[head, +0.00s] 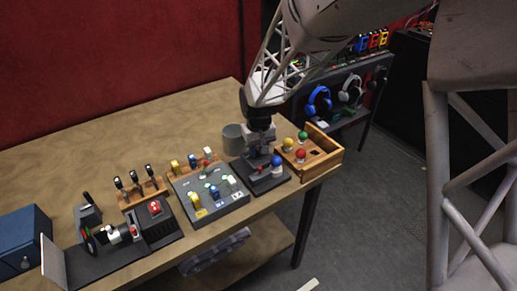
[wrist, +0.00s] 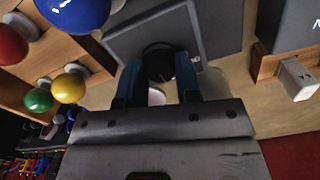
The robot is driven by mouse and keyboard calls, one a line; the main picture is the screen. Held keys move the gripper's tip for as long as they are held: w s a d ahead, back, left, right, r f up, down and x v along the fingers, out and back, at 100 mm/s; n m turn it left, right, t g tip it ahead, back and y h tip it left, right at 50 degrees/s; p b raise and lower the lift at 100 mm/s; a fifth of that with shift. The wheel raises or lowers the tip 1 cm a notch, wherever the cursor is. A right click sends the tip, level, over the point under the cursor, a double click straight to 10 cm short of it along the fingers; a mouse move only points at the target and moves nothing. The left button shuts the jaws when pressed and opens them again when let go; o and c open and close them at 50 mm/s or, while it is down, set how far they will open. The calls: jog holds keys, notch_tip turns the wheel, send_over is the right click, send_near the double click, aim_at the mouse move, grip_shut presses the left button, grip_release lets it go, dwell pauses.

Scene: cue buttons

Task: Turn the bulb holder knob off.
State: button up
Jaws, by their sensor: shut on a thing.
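The bulb holder (head: 273,186) is a dark flat base near the right end of the table, with a blue bulb (head: 277,160) on it. In the wrist view its grey plate (wrist: 208,25) shows, with the blue bulb (wrist: 75,10) at the upper left. A round black knob (wrist: 158,58) is between the fingers of my gripper (wrist: 158,78). My gripper (head: 262,165) points down over the holder in the head view and is shut on the knob. The fingers hide the knob's sides, and its turn angle is not clear.
A wooden tray (head: 335,161) with yellow, green and red bulbs stands close on the right. A grey panel (head: 207,205) with coloured switches stands on the left. A grey cylinder (head: 233,138) stands behind. The table's back left is clear.

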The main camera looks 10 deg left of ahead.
jog(key=n, duration=1.1)
jog(key=shift+n, duration=0.3)
dwell(0.3)
jog(key=o, duration=0.9)
jog(key=shift+r, duration=0.2)
jog(key=shift+r, duration=3.75)
